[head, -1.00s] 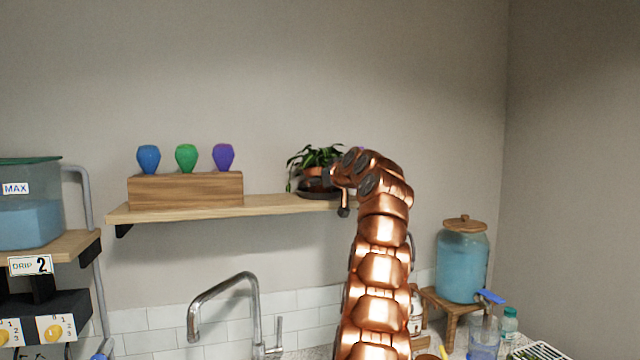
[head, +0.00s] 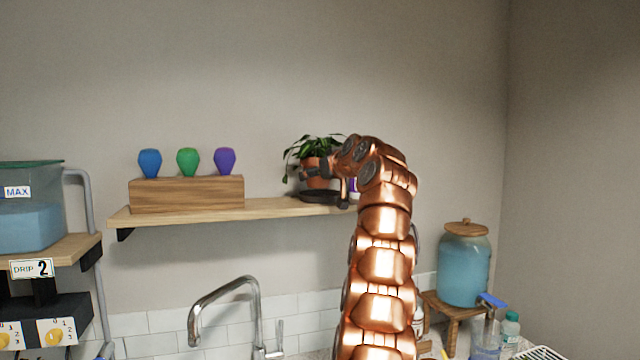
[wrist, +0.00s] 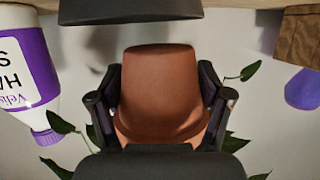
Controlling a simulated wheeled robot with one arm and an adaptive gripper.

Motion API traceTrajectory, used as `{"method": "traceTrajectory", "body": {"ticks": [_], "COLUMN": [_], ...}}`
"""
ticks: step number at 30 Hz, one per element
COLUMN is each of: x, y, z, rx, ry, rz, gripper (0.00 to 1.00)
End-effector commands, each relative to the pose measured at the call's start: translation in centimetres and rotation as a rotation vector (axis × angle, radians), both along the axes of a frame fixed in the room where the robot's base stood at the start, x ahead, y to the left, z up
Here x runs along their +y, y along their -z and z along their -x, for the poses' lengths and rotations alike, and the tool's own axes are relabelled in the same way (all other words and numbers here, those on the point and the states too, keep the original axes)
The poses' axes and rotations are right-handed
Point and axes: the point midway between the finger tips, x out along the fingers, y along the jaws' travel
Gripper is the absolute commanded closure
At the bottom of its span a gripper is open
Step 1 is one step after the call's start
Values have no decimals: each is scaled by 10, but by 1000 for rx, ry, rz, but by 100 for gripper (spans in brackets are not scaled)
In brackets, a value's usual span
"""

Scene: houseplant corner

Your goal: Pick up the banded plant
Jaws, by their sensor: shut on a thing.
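The plant has green leaves (head: 306,148) and a terracotta pot (head: 316,182); the pot also shows in the wrist view (wrist: 158,72). My gripper (head: 318,168) is shut on the pot, its fingers on either side of it in the wrist view (wrist: 160,108). The pot is held just above a dark saucer (head: 318,197) on the shelf, with a small gap between them; the saucer also shows in the wrist view (wrist: 130,10). My arm hides the plant's right side in the head view. I cannot make out a band on the pot.
The wooden shelf (head: 270,208) also bears a wooden block (head: 187,194) with blue, green and purple bulbs to the left. A white and purple bottle (wrist: 25,65) stands close beside the pot. A faucet (head: 225,290) is below. The wall above the shelf is clear.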

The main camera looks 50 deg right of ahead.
Motion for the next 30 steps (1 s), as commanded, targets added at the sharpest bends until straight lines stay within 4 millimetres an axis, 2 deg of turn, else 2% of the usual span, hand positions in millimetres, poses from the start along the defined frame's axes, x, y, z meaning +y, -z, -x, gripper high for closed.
{"method": "traceTrajectory", "body": {"ticks": [3, 18, 30], "x": [16, 79, 107], "y": [3, -8, -12], "z": [8, 45, 60], "rx": [-4, -4, -2], "ry": [-2, -1, -1], "rz": [3, 4, 1], "gripper": [78, 78, 78]}}
